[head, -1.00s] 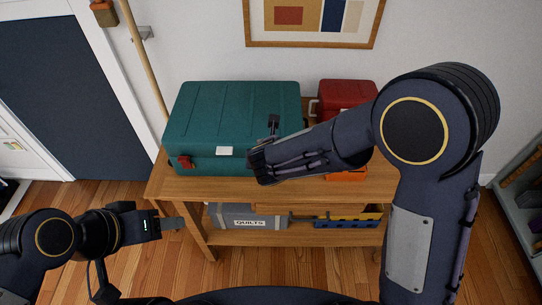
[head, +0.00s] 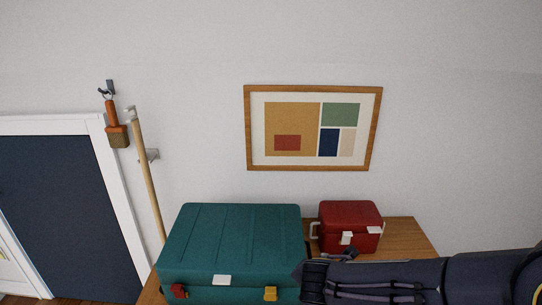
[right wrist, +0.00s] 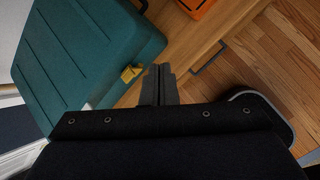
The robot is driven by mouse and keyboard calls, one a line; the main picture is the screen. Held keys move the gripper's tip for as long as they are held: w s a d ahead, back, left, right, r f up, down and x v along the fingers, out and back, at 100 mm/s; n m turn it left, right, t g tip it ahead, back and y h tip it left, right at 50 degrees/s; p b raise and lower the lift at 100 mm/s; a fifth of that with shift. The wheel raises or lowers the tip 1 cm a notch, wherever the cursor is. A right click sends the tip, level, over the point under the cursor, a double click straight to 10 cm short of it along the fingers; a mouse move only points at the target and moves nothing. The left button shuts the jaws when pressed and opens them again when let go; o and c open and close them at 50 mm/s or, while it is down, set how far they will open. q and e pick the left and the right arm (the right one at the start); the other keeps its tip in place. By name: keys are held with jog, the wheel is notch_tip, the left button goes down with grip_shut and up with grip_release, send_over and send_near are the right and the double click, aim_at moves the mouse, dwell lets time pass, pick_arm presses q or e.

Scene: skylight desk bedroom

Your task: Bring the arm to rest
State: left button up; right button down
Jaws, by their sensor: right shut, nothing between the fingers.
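My right arm comes in from the right edge of the head view, low in the picture. Its wrist end is in front of the right side of the teal case (head: 235,245), and its fingertips cannot be made out there. In the right wrist view my right gripper (right wrist: 158,72) is shut with nothing between its fingers. Its tips lie over the wooden table (right wrist: 185,50), just right of the teal case's yellow latch (right wrist: 131,74). I cannot tell whether they touch anything. My left gripper is in neither current view.
A red box (head: 350,226) stands on the table right of the teal case. An orange item (right wrist: 196,7) shows at the top of the right wrist view, with wood floor (right wrist: 262,60) at right. A framed picture (head: 313,128) hangs above; a pole (head: 148,180) leans at left.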

jog(key=s+d+r+m+g+b, duration=0.1)
jog(key=s+d+m, duration=0.6)
jog(key=d+m, duration=0.25)
jog(key=s+d+r+m+y+b, duration=0.1)
jog(key=s+m+y, duration=0.4)
jog(key=s+m, duration=1)
jog(key=m+b, duration=0.1)
jog(key=m, duration=0.3)
jog(key=shift+r, duration=0.15)
